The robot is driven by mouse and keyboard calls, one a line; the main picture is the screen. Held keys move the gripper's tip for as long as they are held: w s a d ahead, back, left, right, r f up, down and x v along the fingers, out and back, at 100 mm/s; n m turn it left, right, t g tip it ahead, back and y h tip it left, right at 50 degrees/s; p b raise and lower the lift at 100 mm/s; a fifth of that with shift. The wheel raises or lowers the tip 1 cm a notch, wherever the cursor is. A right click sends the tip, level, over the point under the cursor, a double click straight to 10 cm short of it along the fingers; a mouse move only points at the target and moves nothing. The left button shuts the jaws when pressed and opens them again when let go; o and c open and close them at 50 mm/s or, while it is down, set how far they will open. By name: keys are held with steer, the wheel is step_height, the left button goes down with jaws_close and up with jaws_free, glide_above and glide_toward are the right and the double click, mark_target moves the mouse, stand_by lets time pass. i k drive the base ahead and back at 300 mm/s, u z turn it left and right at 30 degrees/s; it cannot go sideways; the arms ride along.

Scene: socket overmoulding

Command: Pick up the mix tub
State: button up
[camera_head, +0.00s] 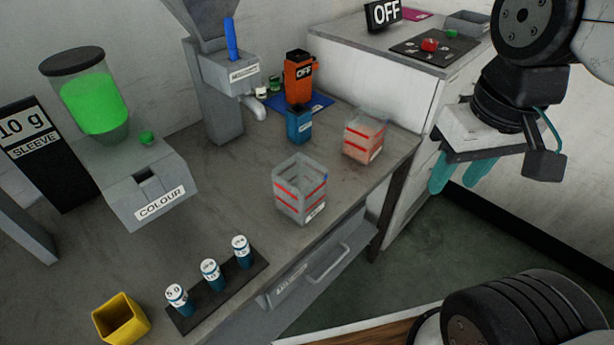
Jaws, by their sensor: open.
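Two clear square tubs with red level lines stand upright on the grey bench. The nearer clear tub (300,190) looks empty and has a small white label near its base. The farther clear tub (365,135) holds something pinkish and also has a white label. The labels are too small to read, so I cannot tell which is the mix tub. My gripper (459,178) has teal fingers and hangs at the right, beyond the bench's edge. It is open and empty, apart from both tubs.
Several labelled vials (210,272) sit in a dark rack in front. A yellow cup (121,320) is at the front left. The COLOUR dispenser (152,197) stands at left.

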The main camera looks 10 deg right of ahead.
mark_target(301, 183)
steer(key=z, duration=1.55)
steer(key=k, duration=0.8)
steer(key=u, duration=1.5)
